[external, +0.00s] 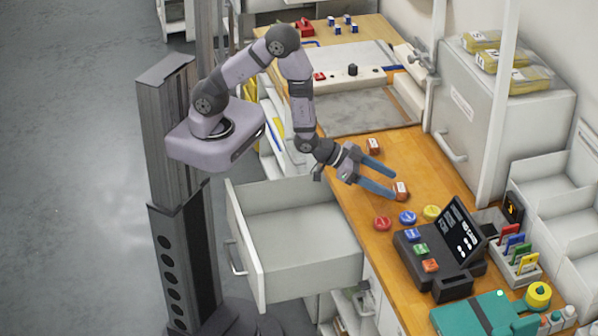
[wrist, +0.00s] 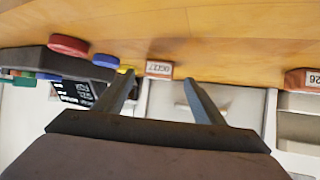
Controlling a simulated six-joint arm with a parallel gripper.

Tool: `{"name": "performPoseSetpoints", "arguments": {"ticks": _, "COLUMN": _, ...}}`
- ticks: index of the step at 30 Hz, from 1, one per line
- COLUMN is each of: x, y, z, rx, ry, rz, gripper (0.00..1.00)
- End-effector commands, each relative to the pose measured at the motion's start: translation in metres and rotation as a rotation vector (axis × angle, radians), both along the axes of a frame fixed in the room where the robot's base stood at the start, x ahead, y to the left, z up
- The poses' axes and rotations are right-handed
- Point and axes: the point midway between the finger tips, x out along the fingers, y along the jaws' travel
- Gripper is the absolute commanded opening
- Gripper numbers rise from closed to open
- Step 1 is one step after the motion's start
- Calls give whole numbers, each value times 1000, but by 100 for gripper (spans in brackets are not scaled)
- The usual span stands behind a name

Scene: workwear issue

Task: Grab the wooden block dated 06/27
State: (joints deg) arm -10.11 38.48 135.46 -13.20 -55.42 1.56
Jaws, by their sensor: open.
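An orange-brown block with a white label (external: 401,190) stands on the wooden worktop (external: 350,205). In the wrist view this block (wrist: 159,68) appears ahead of and between the fingertips; its small label seems to read 06/27. A second similar block (external: 374,146) stands farther back; in the wrist view it is at the right edge (wrist: 302,80), its label partly cut off, with 26 showing. My gripper (external: 395,184) is open and empty, low over the worktop, its fingers (wrist: 159,80) pointing at the first block. Contact cannot be told.
Red (external: 382,223), blue (external: 408,217) and yellow (external: 432,212) round pieces sit in front of the block. A dark console (external: 470,262) with coloured buttons and a screen is nearby. A grey cabinet (external: 480,130) stands behind. An open drawer (external: 300,240) juts out below the worktop.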

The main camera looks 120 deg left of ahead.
Motion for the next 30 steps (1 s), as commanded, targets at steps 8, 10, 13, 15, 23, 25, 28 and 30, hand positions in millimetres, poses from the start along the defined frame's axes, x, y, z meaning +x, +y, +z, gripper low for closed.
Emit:
{"name": "performPoseSetpoints", "arguments": {"ticks": 8, "x": 22, "y": 9, "z": -11, "rx": 0, "ry": 1, "rz": 1, "gripper": 64}}
{"name": "performPoseSetpoints", "arguments": {"ticks": 10, "x": 25, "y": 10, "z": -14, "rx": 0, "ry": 0, "rz": 1, "gripper": 64}}
{"name": "performPoseSetpoints", "arguments": {"ticks": 13, "x": 27, "y": 11, "z": -15, "rx": 0, "ry": 0, "rz": 0, "gripper": 64}}
{"name": "performPoseSetpoints", "arguments": {"ticks": 15, "x": 27, "y": 11, "z": -15, "rx": 0, "ry": 0, "rz": 0, "gripper": 64}}
{"name": "performPoseSetpoints", "arguments": {"ticks": 23, "x": 27, "y": 11, "z": -15, "rx": 0, "ry": 0, "rz": 0, "gripper": 37}}
{"name": "performPoseSetpoints", "arguments": {"ticks": 25, "x": 27, "y": 11, "z": -15, "rx": 0, "ry": 0, "rz": 0, "gripper": 21}}
{"name": "performPoseSetpoints", "arguments": {"ticks": 28, "x": 27, "y": 11, "z": -15, "rx": 0, "ry": 0, "rz": 0, "gripper": 20}}
{"name": "performPoseSetpoints", "arguments": {"ticks": 30, "x": 27, "y": 11, "z": -15, "rx": 0, "ry": -1, "rz": 0, "gripper": 17}}
